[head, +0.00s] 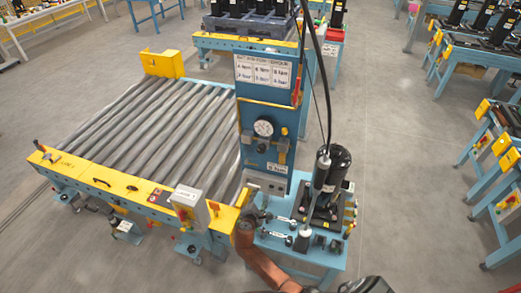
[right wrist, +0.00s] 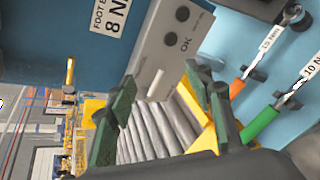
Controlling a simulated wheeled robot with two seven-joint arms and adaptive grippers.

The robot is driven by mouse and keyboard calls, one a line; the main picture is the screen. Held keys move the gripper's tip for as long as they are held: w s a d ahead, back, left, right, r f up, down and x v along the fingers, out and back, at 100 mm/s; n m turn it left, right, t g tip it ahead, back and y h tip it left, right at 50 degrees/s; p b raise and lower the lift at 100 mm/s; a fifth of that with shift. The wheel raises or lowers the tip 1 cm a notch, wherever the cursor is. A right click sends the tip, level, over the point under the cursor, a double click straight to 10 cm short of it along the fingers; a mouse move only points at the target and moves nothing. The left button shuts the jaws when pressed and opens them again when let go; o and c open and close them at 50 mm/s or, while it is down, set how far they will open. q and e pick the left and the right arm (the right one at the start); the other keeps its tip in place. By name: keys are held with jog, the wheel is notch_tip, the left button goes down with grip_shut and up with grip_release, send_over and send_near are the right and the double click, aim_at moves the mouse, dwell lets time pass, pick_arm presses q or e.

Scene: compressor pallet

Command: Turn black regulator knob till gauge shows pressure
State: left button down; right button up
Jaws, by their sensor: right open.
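The round white gauge (head: 263,128) sits on the front of the blue column in the head view. Its needle is too small to read. A small black knob (head: 262,147) shows just below it, between brass-coloured fittings. My right gripper (head: 246,222) is low at the column's foot, well below the gauge and knob. In the right wrist view its two green-padded fingers (right wrist: 165,120) are spread apart with nothing gripped between them. The gauge and knob are outside the right wrist view. My left gripper does not show.
A grey button box (right wrist: 170,45) marked OK is close to my right gripper. Torque wrenches with an orange handle (right wrist: 237,88) and a green handle (right wrist: 259,122) lie beside it. A black compressor (head: 330,175) stands right of the column. A roller conveyor (head: 150,125) lies left.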

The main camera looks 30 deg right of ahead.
aim_at(260, 151)
jog(key=w+r+t+h, duration=0.25)
jog(key=r+h, duration=0.25)
jog(key=r, duration=1.8)
jog(key=shift+g, duration=0.45)
jog(key=x, duration=0.4)
jog(key=w+p+x, duration=0.1)
jog(key=x, duration=0.1)
jog(key=shift+a, duration=0.3)
jog(key=shift+w+d+f, duration=0.15)
jog(key=shift+w+d, duration=0.35)
jog(key=shift+d, duration=0.05)
jog(key=shift+c, duration=0.3)
jog(key=c, duration=1.1)
